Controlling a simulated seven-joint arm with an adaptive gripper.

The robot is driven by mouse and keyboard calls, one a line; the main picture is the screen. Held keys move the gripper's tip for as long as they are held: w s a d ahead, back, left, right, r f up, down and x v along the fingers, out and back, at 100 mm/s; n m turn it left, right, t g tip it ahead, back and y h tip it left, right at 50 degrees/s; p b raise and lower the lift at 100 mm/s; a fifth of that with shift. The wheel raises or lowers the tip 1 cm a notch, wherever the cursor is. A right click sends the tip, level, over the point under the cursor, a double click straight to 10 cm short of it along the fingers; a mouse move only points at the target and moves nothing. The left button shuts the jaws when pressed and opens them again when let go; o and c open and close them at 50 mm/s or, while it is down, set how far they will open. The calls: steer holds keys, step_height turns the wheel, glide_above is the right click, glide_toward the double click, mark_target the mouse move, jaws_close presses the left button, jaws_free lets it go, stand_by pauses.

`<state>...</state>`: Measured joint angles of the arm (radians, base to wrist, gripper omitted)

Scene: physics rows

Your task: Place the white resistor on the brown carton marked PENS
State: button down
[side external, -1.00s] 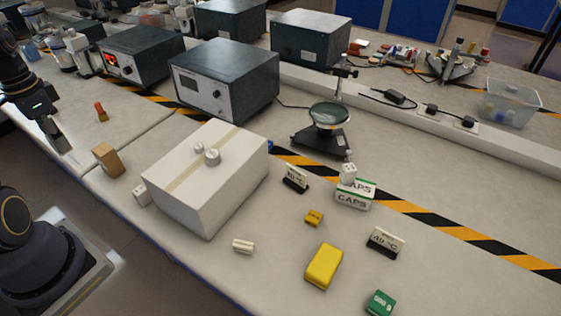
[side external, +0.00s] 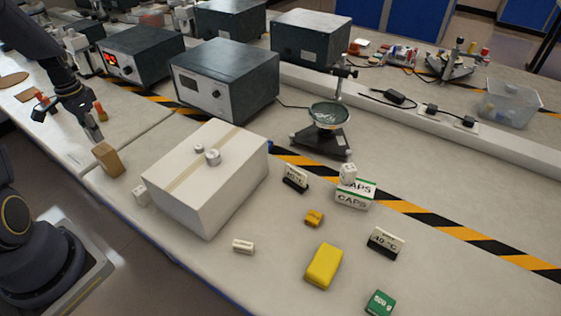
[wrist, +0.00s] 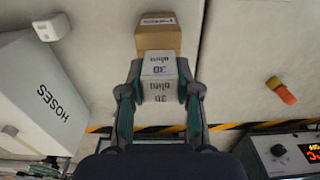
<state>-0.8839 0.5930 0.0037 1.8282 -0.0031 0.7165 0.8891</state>
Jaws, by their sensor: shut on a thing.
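My gripper (wrist: 160,92) is shut on a white block printed with "ohm" (wrist: 160,66), the white resistor, in the wrist view. The fingers press on its two sides. The brown carton (wrist: 158,41) shows just beyond the block, with dark print on its far face. The block overlaps its near part in this view, so I cannot tell whether they touch. In the side external view, my gripper (side external: 94,134) is just above and left of the brown carton (side external: 108,160), which stands upright on the bench. The held block cannot be made out clearly there.
A large white box marked HOSES (wrist: 40,95) stands right of the carton in the side external view (side external: 205,180). A small white cube (side external: 141,195) lies beside it. Instruments (side external: 140,55) line the back.

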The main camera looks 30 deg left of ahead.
steer(key=shift+d+f, duration=0.1)
steer(key=shift+f, duration=1.15)
steer(key=shift+f, duration=0.15)
steer(key=c, duration=0.8)
jaws_free()
